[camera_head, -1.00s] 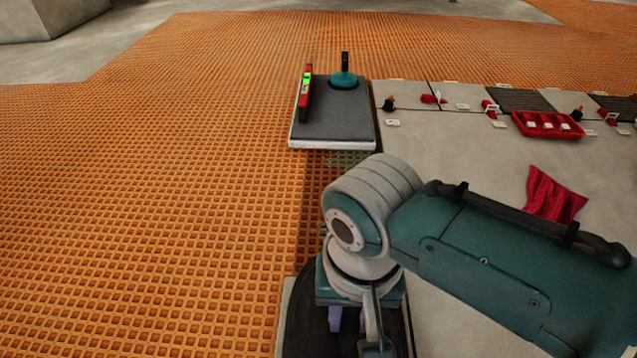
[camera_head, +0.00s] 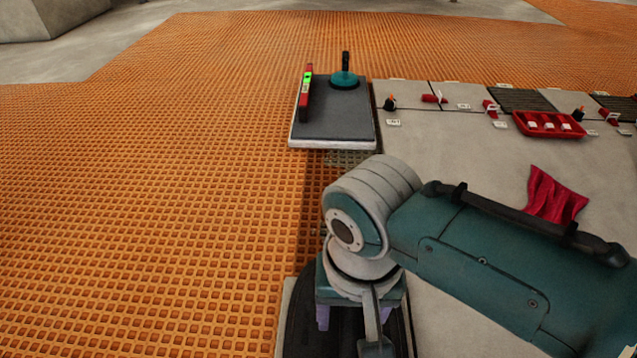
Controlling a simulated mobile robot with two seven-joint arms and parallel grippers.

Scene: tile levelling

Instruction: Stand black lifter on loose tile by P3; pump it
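A lifter with a teal round base and a black upright handle (camera_head: 345,76) stands on the far right part of a dark grey tile (camera_head: 335,118) with a pale front edge. I see no all-black lifter for certain. My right gripper (camera_head: 350,322) hangs low at the bottom centre, well in front of that tile and apart from the lifter. Its pale purple fingers are spread, and nothing shows between them. My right forearm hides part of it. My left gripper is out of view. The P3 label cannot be read.
A red level (camera_head: 305,92) with a green display lies on the dark tile's left side. Small labels, clips, a red tray (camera_head: 547,125) and a red cloth (camera_head: 556,194) lie on the pale tiles at right. Orange grating (camera_head: 150,200) at left is clear.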

